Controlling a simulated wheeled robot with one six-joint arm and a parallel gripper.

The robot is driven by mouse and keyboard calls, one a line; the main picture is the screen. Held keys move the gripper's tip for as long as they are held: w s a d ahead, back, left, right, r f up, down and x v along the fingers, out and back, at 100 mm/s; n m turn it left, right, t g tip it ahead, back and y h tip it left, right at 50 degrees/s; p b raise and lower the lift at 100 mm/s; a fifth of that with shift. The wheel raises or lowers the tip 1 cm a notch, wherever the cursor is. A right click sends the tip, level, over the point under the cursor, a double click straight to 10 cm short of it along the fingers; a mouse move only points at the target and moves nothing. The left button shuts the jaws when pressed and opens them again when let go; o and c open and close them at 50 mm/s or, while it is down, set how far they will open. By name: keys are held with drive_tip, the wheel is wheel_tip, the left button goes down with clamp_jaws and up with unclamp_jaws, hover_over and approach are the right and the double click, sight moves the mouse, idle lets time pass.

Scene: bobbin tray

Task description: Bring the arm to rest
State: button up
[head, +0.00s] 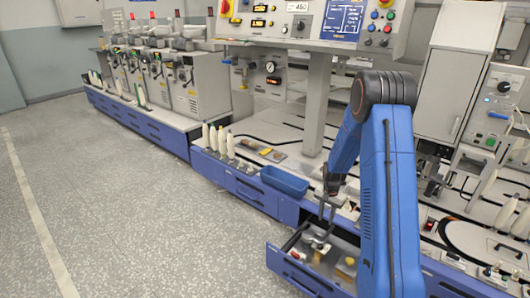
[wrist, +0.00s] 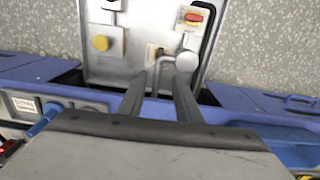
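My blue arm (head: 390,190) reaches over the bench in the head view and bends down toward the front. My gripper (head: 326,212) points down above an open drawer (head: 297,274) in the bench front. In the wrist view the two dark fingers of my gripper (wrist: 160,80) stand apart with a gap between them. A thin bent grey metal piece (wrist: 163,62) shows in that gap, beyond or between the fingers; I cannot tell whether they touch it. I see nothing clamped.
The drawer holds a yellow knob (wrist: 100,42) and a red switch (wrist: 193,18). A blue bin (head: 284,181) and several white bobbins (head: 222,142) stand on the bench to the left. A control panel (head: 310,20) hangs behind. The floor (head: 120,190) at left is clear.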

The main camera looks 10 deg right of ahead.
drive_tip(key=s+a+r+n+t, duration=0.15)
drive_tip(key=s+a+r, duration=0.25)
drive_tip(key=r, duration=0.5)
drive_tip(key=s+a+r+n, duration=0.25)
drive_tip(key=s+r, duration=0.25)
drive_tip(key=r, duration=0.4)
drive_tip(key=s+a+r+n+t, duration=0.1)
drive_tip(key=s+a+r, duration=0.3)
drive_tip(key=r, duration=0.5)
drive_tip(key=s+a+r+n, duration=0.1)
drive_tip(key=s+a+r, duration=0.1)
drive_tip(key=s, duration=0.7)
drive_tip(key=s+a+r+n+t, duration=0.1)
drive_tip(key=s+a+r+n, duration=0.1)
drive_tip(key=s, duration=0.7)
drive_tip(key=s+a+r+n+t, duration=0.1)
drive_tip(key=s+a+r, duration=0.3)
drive_tip(key=s, duration=0.5)
drive_tip(key=shift+r+n, duration=0.6)
drive_tip(key=shift+r, duration=0.35)
